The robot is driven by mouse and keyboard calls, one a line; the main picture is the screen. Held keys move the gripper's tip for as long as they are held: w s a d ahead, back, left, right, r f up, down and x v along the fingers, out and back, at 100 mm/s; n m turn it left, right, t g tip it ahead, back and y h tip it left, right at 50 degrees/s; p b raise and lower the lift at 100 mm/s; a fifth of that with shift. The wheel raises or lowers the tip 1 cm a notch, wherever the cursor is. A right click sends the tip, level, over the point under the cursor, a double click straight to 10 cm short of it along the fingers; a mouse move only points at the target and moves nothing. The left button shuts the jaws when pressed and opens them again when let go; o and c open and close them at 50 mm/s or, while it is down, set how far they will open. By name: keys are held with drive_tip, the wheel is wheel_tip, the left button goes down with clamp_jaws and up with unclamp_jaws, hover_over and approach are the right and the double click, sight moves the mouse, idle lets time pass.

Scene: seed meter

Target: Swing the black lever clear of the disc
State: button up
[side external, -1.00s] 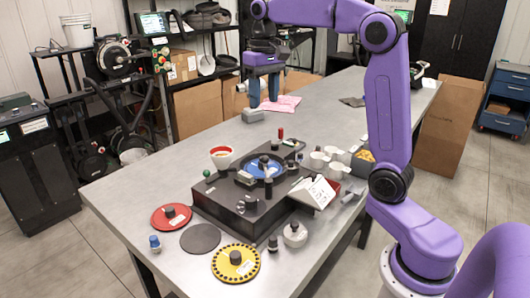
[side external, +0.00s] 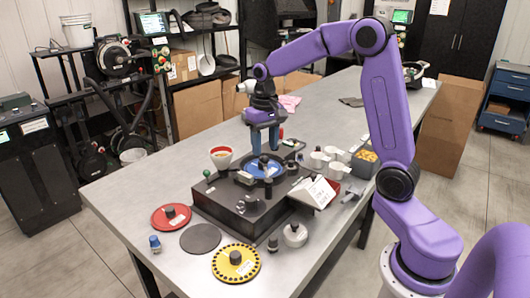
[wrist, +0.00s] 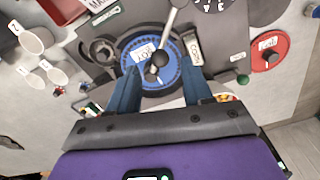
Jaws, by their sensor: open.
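The blue disc (side external: 277,170) sits on top of the dark meter box (side external: 225,205); it also shows in the wrist view (wrist: 176,76). In the wrist view, a lever (wrist: 169,32) with a pale arm and a dark round end (wrist: 160,59) reaches over the disc. A black knob (wrist: 151,73) stands close beside that end, near the disc's middle. My gripper (side external: 264,148) is open and empty above the disc, pointing down. In the wrist view, its blue fingers (wrist: 161,68) lie on either side of the knob and lever end. Contact cannot be told.
A red-and-white bowl (side external: 221,157) stands behind the box. White scoops (side external: 325,158) and a grey bin of yellow pieces (side external: 364,162) are at right. Red (side external: 170,216), dark (side external: 200,239) and yellow (side external: 237,270) discs lie in front.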

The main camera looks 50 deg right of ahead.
drive_tip(key=shift+f, duration=1.5)
clamp_jaws()
drive_tip(key=m, duration=0.1)
drive_tip(key=s+d+m, duration=0.1)
drive_tip(key=m, duration=0.1)
drive_tip(key=s+m, duration=0.1)
drive_tip(key=shift+s+d+m, duration=0.25)
drive_tip(key=shift+d+m, duration=0.1)
drive_tip(key=shift+m, duration=0.05)
drive_tip(key=shift+s+d+m, duration=0.15)
drive_tip(key=shift+s+m, duration=0.8)
drive_tip(key=shift+m, duration=0.6)
drive_tip(key=shift+s+d+m, duration=0.1)
drive_tip(key=shift+s+m, duration=0.8)
drive_tip(key=shift+m, duration=0.65)
